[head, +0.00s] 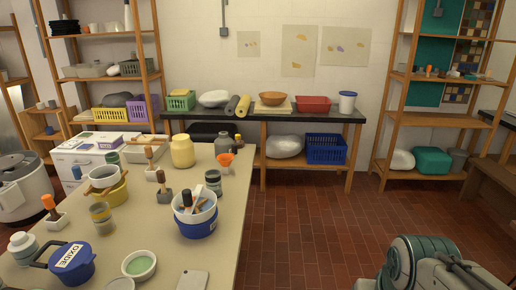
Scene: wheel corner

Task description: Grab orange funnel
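A small orange funnel (226,159) is at the far right corner of the beige worktable, in the head view. Its wide mouth faces up and its narrow part points down. It is too small to tell whether it stands on the tabletop or in something. A grey jar (222,143) stands just behind it, and a dark jar with a light band (213,182) stands in front of it. My arm's grey-green links show at the lower right, well apart from the funnel. My gripper cannot be made out in this view.
The beige worktable (226,240) is crowded with a blue-and-white bucket (195,213), a yellow jar (182,151), a blue lidded pot (72,262) and wooden-handled tools. A dark-topped bench (330,116) stands along the back wall. The brick floor (315,220) right of the worktable is clear.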

